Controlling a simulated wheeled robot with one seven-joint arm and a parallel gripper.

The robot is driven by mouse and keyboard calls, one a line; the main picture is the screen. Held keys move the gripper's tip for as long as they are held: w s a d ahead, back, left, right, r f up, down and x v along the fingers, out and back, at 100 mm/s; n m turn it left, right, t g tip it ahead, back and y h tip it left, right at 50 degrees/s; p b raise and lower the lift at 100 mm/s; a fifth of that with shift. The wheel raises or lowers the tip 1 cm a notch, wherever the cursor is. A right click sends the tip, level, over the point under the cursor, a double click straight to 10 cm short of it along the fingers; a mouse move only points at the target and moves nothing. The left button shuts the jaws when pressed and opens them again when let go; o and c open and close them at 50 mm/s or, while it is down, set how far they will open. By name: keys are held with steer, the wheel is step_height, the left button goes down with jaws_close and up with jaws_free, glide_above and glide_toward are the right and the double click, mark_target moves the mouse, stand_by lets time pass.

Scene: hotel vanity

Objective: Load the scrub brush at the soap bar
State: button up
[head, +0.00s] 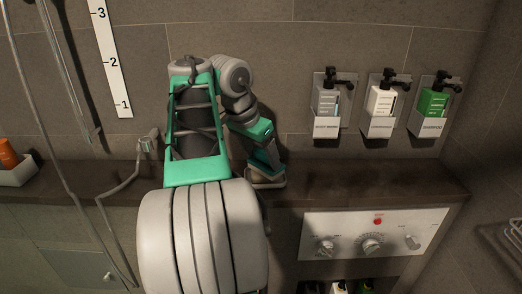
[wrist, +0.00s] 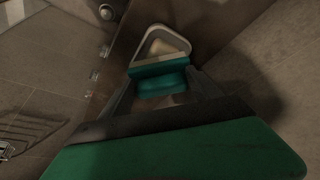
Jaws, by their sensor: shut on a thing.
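My gripper (wrist: 160,88) is shut on a teal scrub brush (wrist: 160,68), which lies across between the fingers in the wrist view. Just beyond the brush is a pale soap dish (wrist: 143,44) with a cream soap bar (wrist: 166,47) in it. The near part of the dish and bar is hidden by the brush. I cannot tell whether the bristles touch the soap. In the head view my gripper (head: 264,172) points down at the dish (head: 270,185) on the dark ledge, and the brush is hard to make out.
The ledge (head: 350,180) is clear to the right of the dish. Three wall dispensers (head: 380,103) hang above it, and a control panel (head: 375,232) is on the front below. A shower hose (head: 122,185) hangs to the left. A tray with an orange bottle (head: 8,153) stands far left.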

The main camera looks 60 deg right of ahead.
mark_target(261, 164)
steer(key=shift+r+p, duration=3.1)
steer(key=shift+r, duration=0.3)
